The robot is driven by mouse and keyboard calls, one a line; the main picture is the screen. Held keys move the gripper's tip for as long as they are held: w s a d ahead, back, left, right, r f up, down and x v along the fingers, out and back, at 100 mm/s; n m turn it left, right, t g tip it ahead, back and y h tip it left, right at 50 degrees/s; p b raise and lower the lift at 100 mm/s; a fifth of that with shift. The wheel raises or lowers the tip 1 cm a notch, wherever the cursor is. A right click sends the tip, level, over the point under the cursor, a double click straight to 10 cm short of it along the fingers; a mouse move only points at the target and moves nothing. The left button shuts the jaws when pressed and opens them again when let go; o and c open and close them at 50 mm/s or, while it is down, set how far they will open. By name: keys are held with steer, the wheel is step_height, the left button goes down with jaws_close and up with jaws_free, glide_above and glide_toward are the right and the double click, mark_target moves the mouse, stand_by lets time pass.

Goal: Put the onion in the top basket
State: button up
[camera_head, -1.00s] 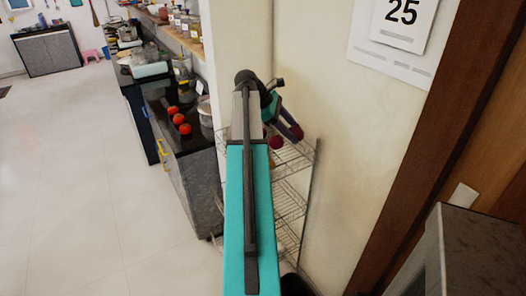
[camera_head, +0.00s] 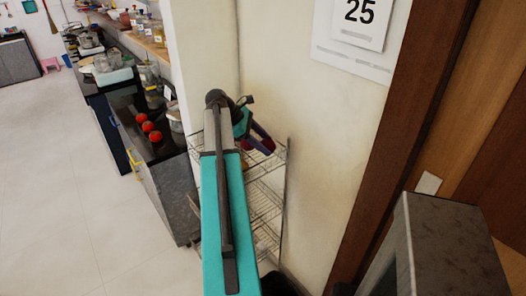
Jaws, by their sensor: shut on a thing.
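The wire rack stands in the corner by the wall, and its top basket (camera_head: 280,158) shows partly behind my arm. My gripper (camera_head: 266,146) is over the top basket, its fingers pointing down and to the right. It is shut on a small dark red, round thing that looks like the onion (camera_head: 268,144). The onion is mostly hidden by the fingers. I cannot tell whether it touches the basket wires. A small orange patch (camera_head: 243,164) shows beside my arm at the basket; I cannot tell what it is.
Lower baskets (camera_head: 264,205) of the rack are below. Left of it is a dark counter (camera_head: 165,150) with several tomatoes (camera_head: 148,126) and a pot (camera_head: 175,119). The wall is close behind the rack, and a grey cabinet (camera_head: 455,245) is at the right. The floor at left is clear.

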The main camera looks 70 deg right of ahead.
steer(key=shift+f, duration=0.5)
steer(key=shift+f+p, duration=0.4)
steer(key=shift+f, duration=1.5)
steer(key=o, duration=0.8)
steer(key=shift+f, duration=0.1)
steer(key=b+v, duration=0.2)
steer(key=v, duration=1)
steer(key=shift+b, duration=0.3)
